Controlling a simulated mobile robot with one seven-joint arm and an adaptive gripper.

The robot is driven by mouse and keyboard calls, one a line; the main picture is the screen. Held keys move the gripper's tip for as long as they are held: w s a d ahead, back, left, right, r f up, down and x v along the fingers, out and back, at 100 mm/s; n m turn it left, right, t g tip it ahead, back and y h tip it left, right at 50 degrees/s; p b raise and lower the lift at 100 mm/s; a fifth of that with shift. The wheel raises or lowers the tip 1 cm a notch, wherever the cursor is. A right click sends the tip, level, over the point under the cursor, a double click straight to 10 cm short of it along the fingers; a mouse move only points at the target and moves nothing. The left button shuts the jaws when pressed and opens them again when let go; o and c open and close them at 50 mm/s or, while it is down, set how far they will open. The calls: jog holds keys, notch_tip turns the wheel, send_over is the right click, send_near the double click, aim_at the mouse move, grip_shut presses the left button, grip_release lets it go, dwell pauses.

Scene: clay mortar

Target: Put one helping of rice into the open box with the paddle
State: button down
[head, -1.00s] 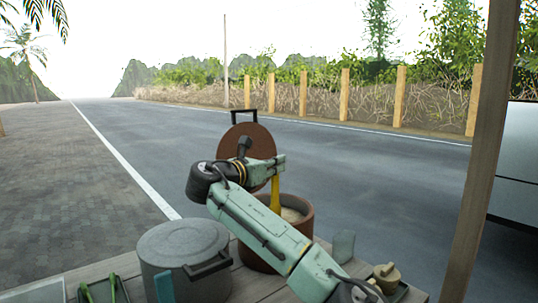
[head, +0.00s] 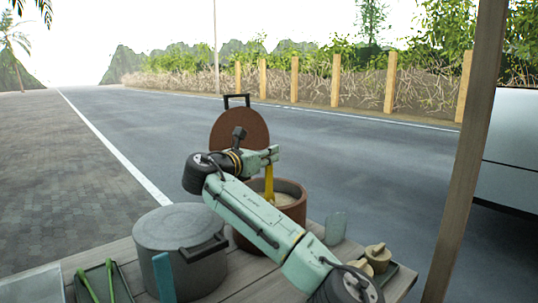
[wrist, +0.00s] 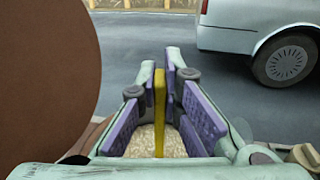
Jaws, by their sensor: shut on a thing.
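My gripper (head: 272,156) is over the brown pot (head: 299,212), shut on the yellow paddle (head: 269,182). The paddle hangs nearly upright, with its lower end at the pale rice (head: 286,199) in the pot; my arm partly hides this, so I cannot tell how deep it sits. The wrist view shows the paddle (wrist: 159,100) between two purple finger pads, with rice (wrist: 145,142) below. I cannot pick out the open box for sure; a pale flat-edged thing (head: 38,287) shows only partly at the lower left.
A brown round lid (head: 238,133) stands upright behind the pot. A grey lidded pot (head: 178,232) is on its left. A tray with green sticks (head: 103,283) lies further left. A greenish cup (head: 335,228) and small tan pots (head: 378,255) are right. A post (head: 460,150) rises at right.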

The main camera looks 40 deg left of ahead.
notch_tip(320, 180, up, 10)
jog(key=p, duration=1)
jog(key=shift+r, duration=0.25)
